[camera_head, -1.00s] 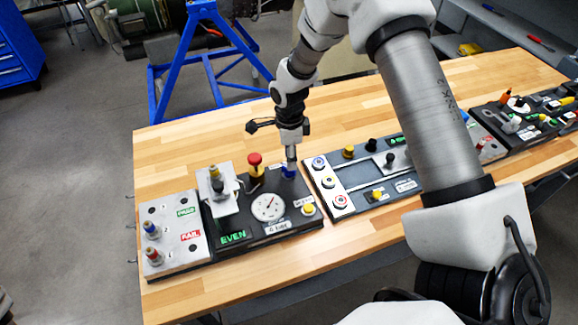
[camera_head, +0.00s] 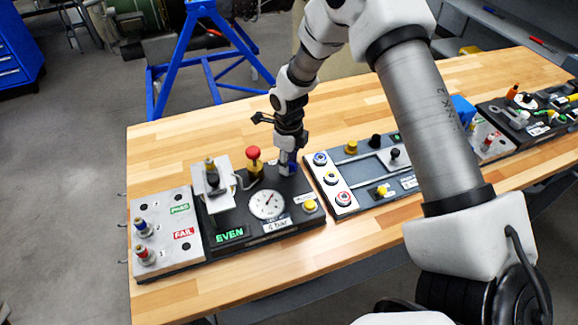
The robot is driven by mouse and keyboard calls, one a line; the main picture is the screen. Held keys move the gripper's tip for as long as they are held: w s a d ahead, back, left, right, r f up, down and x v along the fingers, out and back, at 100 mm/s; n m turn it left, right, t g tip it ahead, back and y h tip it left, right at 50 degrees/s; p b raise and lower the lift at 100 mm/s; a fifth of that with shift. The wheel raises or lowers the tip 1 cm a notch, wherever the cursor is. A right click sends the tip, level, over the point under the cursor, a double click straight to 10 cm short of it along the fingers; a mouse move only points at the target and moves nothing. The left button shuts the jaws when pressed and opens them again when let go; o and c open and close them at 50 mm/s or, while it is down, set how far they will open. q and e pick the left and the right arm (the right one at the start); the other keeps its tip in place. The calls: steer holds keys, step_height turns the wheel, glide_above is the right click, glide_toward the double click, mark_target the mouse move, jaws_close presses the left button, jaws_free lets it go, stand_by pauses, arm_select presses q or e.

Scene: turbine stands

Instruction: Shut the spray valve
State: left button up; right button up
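A dark spray panel (camera_head: 236,215) on the wooden bench carries a round gauge (camera_head: 267,204), a red-topped knob (camera_head: 253,154), a yellow button (camera_head: 310,206) and a green EVEN display (camera_head: 229,234). My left gripper is not in view.
A pale PASS/FAIL plate (camera_head: 165,260) with capped sprayers is at the left. Another button panel (camera_head: 368,195) stands close on the right, with more panels (camera_head: 490,145) beyond. The bench (camera_head: 180,145) is clear behind the left panels.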

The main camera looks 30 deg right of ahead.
steer(key=shift+f, duration=0.1)
stand_by(0.3)
steer(key=shift+p, duration=0.3)
jaws_close()
steer(key=shift+p, duration=0.3)
